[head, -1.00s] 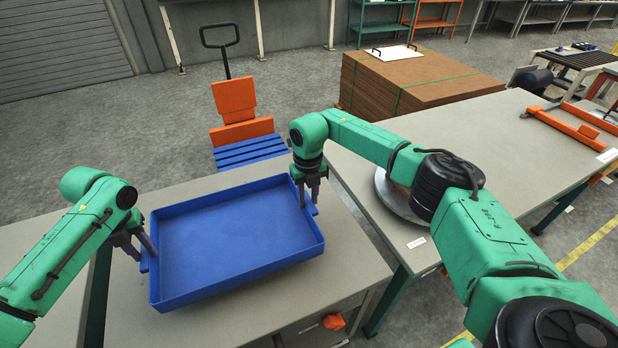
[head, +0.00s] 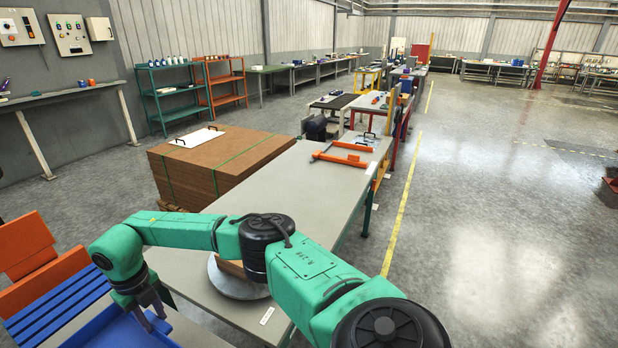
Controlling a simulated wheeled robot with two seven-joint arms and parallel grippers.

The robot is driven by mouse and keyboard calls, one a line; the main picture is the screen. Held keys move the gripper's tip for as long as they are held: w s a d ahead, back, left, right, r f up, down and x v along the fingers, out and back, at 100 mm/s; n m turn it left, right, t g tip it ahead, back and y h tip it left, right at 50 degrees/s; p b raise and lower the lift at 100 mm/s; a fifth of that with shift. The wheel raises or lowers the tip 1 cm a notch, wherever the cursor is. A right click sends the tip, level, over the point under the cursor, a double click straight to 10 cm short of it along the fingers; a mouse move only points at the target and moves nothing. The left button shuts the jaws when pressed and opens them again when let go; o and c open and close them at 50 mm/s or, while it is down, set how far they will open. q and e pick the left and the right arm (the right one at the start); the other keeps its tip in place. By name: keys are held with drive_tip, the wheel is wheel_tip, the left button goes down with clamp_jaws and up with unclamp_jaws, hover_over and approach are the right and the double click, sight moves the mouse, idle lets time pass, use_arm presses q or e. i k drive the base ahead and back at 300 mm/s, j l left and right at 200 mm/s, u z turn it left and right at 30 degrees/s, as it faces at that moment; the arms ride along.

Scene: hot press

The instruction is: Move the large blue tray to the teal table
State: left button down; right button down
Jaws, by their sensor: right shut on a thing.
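The large blue tray (head: 108,331) shows only in part at the bottom left of the head view; the rest is cut off by the frame edge. My right gripper (head: 155,319) points down at the tray's right-hand edge and is shut on it. My left gripper is out of view. A long table (head: 318,188) with a grey top and teal legs runs away from me through the middle.
A round grey plate (head: 235,281) lies on the long table under my right arm. An orange frame (head: 342,157) lies at its far end. A stack of brown boards (head: 213,170) and a blue-and-orange cart (head: 55,290) stand left. Open floor (head: 490,230) lies right.

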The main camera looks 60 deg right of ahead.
sight(313, 195)
drive_tip(key=k+l, duration=0.1)
drive_tip(key=l, duration=1.4)
drive_tip(key=k+l, duration=0.15)
drive_tip(key=l, duration=1.9)
drive_tip(key=i+l, duration=0.15)
drive_tip(key=l, duration=1.2)
drive_tip(key=i+l, duration=0.15)
drive_tip(key=l, duration=0.25)
drive_tip(key=i+l, duration=0.1)
drive_tip(key=l, duration=0.3)
